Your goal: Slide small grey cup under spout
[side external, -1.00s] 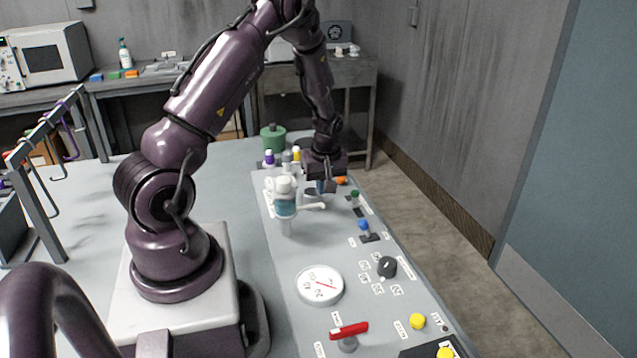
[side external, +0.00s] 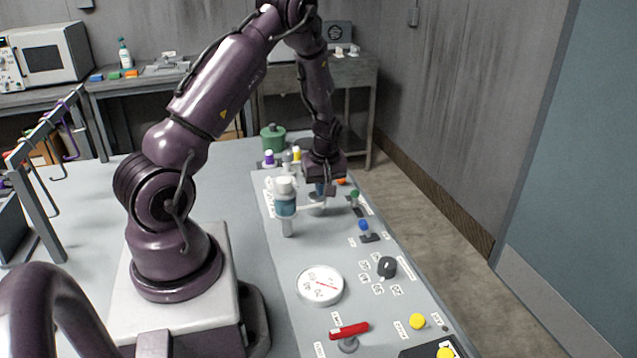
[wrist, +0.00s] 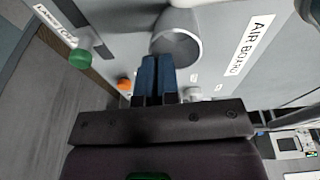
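The small grey cup (wrist: 188,26) shows in the wrist view with its open mouth toward the camera, just beyond my blue fingertips. In the side view my gripper (side external: 320,187) is low, behind the cup. The exact overlap of cup and spout is hard to see.
A green knob (side external: 355,195), a blue knob (side external: 364,226) and an orange knob (side external: 341,182) line the board's right side. A white dial (side external: 320,286) and red lever (side external: 349,330) are nearer. Small bottles with purple (side external: 269,158) and yellow caps stand behind.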

